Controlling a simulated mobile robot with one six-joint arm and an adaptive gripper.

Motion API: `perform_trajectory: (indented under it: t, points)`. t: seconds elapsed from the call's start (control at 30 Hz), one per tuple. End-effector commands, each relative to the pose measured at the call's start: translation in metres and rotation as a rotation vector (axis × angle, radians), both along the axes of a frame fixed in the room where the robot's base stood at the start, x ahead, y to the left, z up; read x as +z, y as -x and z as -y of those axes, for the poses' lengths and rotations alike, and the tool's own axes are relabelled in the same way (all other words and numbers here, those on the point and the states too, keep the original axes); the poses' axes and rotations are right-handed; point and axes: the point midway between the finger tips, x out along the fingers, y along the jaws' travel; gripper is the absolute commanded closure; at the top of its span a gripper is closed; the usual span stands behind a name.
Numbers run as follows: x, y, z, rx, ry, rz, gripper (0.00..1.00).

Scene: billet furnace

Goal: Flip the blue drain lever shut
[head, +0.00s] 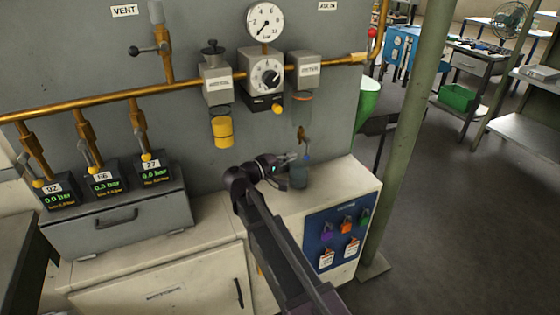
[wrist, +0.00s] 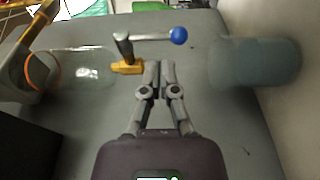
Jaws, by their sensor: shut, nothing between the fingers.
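The drain lever has a grey arm with a blue ball (wrist: 178,36) and sits on a small brass drain valve (wrist: 128,67) in the wrist view. The arm runs from the valve toward the jar side. In the head view the brass valve (head: 302,135) hangs below the right-hand unit, and the blue ball (head: 307,157) shows small beside my gripper. My gripper (wrist: 160,65) is shut and empty. Its fingertips lie close to the valve and lever in the picture; whether they touch is unclear. In the head view my gripper (head: 298,155) is just above a jar.
A clear bowl (wrist: 80,68) with an orange ring joins the valve. A bluish jar (head: 299,176) stands on the cabinet top (head: 335,190) below it; it also shows in the wrist view (wrist: 265,62). A grey wall panel (head: 330,120) stands close behind. A gauge (head: 265,22) is above.

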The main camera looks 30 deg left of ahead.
Motion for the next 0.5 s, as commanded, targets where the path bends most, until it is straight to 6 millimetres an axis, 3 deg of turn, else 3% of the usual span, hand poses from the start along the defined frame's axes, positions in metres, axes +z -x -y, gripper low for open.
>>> perform_trajectory:
  t: [0.2, 0.5]
  points:
    - [0.0, -0.019, 0.011, -0.001, 0.0, 0.0, 1.0]
    - [0.0, -0.025, 0.014, 0.001, 0.0, 0.0, 1.0]
